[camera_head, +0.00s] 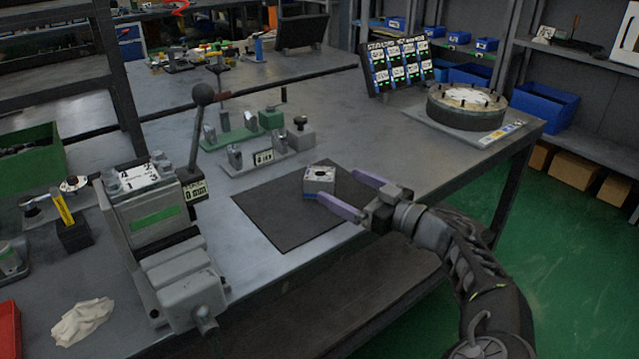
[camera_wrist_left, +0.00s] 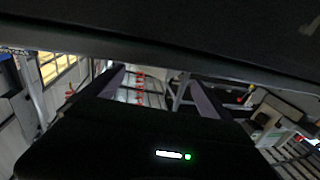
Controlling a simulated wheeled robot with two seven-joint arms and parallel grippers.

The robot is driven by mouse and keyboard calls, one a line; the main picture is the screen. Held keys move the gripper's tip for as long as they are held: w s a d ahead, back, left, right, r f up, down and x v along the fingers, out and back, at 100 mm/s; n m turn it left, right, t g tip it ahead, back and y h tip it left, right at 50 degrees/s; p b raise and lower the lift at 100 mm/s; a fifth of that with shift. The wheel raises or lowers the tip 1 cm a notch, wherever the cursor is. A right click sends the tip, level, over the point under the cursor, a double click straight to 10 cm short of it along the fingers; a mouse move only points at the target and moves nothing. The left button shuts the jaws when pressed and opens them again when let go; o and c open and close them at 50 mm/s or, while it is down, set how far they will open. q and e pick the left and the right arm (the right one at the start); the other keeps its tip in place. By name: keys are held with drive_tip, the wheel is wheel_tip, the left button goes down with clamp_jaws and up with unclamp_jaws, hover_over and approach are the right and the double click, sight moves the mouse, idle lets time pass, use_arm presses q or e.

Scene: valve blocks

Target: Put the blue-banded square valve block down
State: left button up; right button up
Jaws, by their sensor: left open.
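The blue-banded square valve block (camera_head: 319,179) is a small light grey block with a dark hole in its top and blue low on its side. It appears to rest upright on the dark mat (camera_head: 272,213), near the mat's right edge. My left gripper (camera_head: 336,184) is open, its two purple fingers spread and pointing at the block. The near fingertip overlaps the block's lower right corner; the far fingertip is right of it. I cannot tell whether either touches. In the left wrist view the fingers (camera_wrist_left: 157,78) are apart with no block visible between them. My right gripper is not in view.
A grey machine with a black-knobbed lever (camera_head: 160,215) stands left of the mat. A fixture with grey blocks (camera_head: 262,158) is behind it. A round dark fixture (camera_head: 466,107) sits at the right rear. A white cloth (camera_head: 82,322) lies front left. Much of the mat is bare.

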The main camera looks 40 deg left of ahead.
sight(333, 182)
use_arm(q)
drive_tip(key=a, duration=0.5)
drive_tip(key=shift+w+a, duration=0.1)
drive_tip(key=shift+w, duration=0.1)
drive_tip(key=shift+c, duration=0.4)
clamp_jaws()
idle(1.1)
drive_tip(key=shift+r, duration=0.1)
